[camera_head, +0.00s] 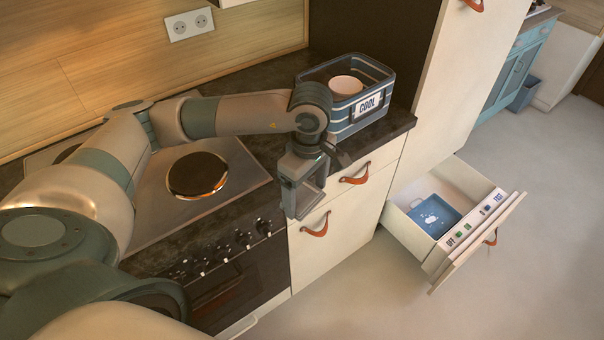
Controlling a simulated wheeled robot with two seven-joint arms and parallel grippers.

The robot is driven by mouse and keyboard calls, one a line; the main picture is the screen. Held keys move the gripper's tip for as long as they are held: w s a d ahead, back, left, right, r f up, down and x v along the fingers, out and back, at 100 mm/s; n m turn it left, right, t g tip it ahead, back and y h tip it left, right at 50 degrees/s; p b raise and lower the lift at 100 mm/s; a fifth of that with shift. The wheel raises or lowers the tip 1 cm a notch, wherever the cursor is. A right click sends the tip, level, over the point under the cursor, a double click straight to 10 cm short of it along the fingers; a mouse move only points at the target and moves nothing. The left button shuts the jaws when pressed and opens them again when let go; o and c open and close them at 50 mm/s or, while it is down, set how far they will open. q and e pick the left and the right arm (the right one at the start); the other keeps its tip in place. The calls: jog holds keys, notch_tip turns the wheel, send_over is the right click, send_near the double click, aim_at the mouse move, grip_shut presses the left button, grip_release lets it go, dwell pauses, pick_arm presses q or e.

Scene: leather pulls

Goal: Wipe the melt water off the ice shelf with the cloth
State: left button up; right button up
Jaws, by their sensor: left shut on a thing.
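My left gripper (303,203) hangs pointing down in front of the counter edge, beside the cabinet's leather pulls. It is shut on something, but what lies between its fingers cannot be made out. I cannot identify the cloth anywhere in view. At the right, a low drawer (401,216) stands pulled out of the tall white unit. In it lies a blue panel (434,216) with pale, water-like patches on top, which looks like the ice shelf. The gripper is well to the left of the drawer and higher. My right gripper is not in view.
A blue-grey striped box (380,117) marked COOL holds a pale pink bowl (346,86) on the dark counter. A hob (240,165) with a round plate is left of it. Leather pulls (354,175) stick out below the counter. The floor (510,285) near the drawer is clear.

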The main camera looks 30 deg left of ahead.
pick_arm(q)
jog(key=s+d+f+m, duration=0.5)
jog(key=f+m, duration=0.3)
jog(key=m, duration=0.8)
jog(key=shift+s+d+f, duration=0.2)
jog(key=shift+s+f, duration=0.2)
jog(key=shift+s, duration=0.5)
jog(key=shift+w, duration=0.1)
